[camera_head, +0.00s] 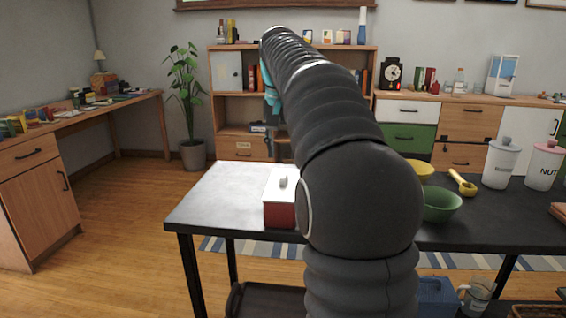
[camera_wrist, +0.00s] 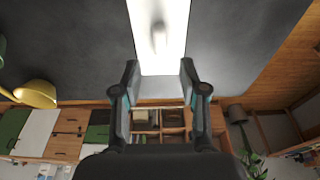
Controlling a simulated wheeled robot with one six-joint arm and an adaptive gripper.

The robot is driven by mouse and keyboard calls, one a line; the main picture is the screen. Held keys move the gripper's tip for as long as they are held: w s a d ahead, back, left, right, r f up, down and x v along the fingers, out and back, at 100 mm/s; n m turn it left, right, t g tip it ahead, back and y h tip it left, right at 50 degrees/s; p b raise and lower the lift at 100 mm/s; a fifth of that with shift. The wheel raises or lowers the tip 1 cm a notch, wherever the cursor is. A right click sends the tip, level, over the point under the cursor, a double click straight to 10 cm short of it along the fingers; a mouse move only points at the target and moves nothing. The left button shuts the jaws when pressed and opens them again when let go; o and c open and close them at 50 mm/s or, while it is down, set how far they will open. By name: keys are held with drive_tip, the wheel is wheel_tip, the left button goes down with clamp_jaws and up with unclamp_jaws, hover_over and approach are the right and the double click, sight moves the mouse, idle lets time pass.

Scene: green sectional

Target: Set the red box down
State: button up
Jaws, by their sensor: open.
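The red box (camera_head: 279,215) has a white lid with a small knob. It stands upright on the dark table (camera_head: 215,190), near its left part, partly hidden by my arm in the head view. In the wrist view its bright white lid (camera_wrist: 158,50) fills the space just beyond and between my fingertips. My gripper (camera_head: 272,145) is mostly hidden behind my arm in the head view, with the fingers pointing down. In the wrist view my gripper (camera_wrist: 158,70) is open, one finger on each side of the lid's near end. I cannot tell whether either finger touches the box.
The tabletop left of the box is clear. A bookshelf (camera_head: 228,110) and a potted plant (camera_head: 187,90) stand behind.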

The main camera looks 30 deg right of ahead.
wheel_tip(320, 180, up, 5)
drive_tip(key=s+a+f+n+t, duration=0.25)
drive_tip(key=s+a+f, duration=0.45)
drive_tip(key=s+a, duration=0.45)
drive_tip(key=s+a+f+n, duration=0.2)
drive_tip(key=s+f, duration=0.5)
drive_tip(key=f, duration=0.1)
drive_tip(key=s+a+f+n+t+y, duration=0.1)
drive_tip(key=s+a+f+n, duration=0.1)
drive_tip(key=s+f, duration=0.6)
drive_tip(key=shift+s+a+f, duration=0.15)
drive_tip(key=shift+s+f, duration=0.1)
drive_tip(key=shift+f, duration=0.55)
